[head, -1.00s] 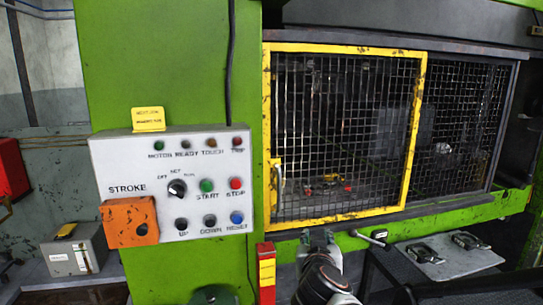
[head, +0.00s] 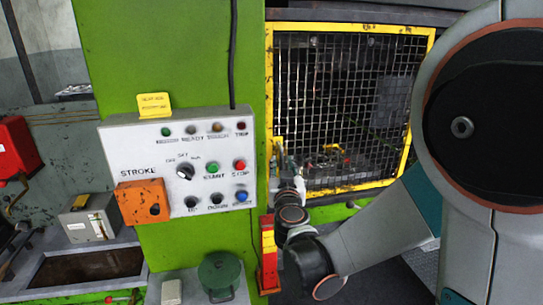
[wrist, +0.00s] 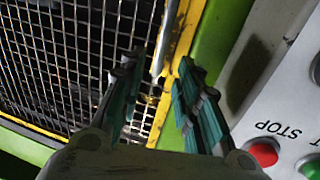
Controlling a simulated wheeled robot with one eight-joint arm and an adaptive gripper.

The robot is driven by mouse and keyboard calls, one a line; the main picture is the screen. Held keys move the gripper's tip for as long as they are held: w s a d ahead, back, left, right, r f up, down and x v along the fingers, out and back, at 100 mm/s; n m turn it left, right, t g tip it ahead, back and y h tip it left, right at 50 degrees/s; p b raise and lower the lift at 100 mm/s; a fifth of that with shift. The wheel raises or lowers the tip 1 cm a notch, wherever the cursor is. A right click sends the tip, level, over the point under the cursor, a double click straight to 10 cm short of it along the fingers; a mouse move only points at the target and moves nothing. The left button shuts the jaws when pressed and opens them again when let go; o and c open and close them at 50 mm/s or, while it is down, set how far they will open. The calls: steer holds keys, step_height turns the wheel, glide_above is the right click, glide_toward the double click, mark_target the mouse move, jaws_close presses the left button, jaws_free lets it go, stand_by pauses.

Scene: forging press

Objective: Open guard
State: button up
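In the wrist view the handle (wrist: 161,45) shows between and just beyond the tips of my gripper (wrist: 158,68). The two teal fingers are apart on either side of it, with a gap. I cannot tell whether either finger touches the handle.
The control panel (head: 135,150) with knob, buttons and orange box stands close left of the guard; its red stop button (wrist: 263,152) is near my right finger in the wrist view. A red and yellow post (head: 268,255) and a green canister (head: 221,273) stand below.

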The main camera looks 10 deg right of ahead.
mark_target(282, 158)
steer(key=w, duration=0.3)
steer(key=w+d, duration=0.1)
steer(key=w, duration=0.2)
steer(key=shift+w+d, duration=0.2)
steer(key=shift+w, duration=0.2)
steer(key=shift+c, duration=0.5)
jaws_close()
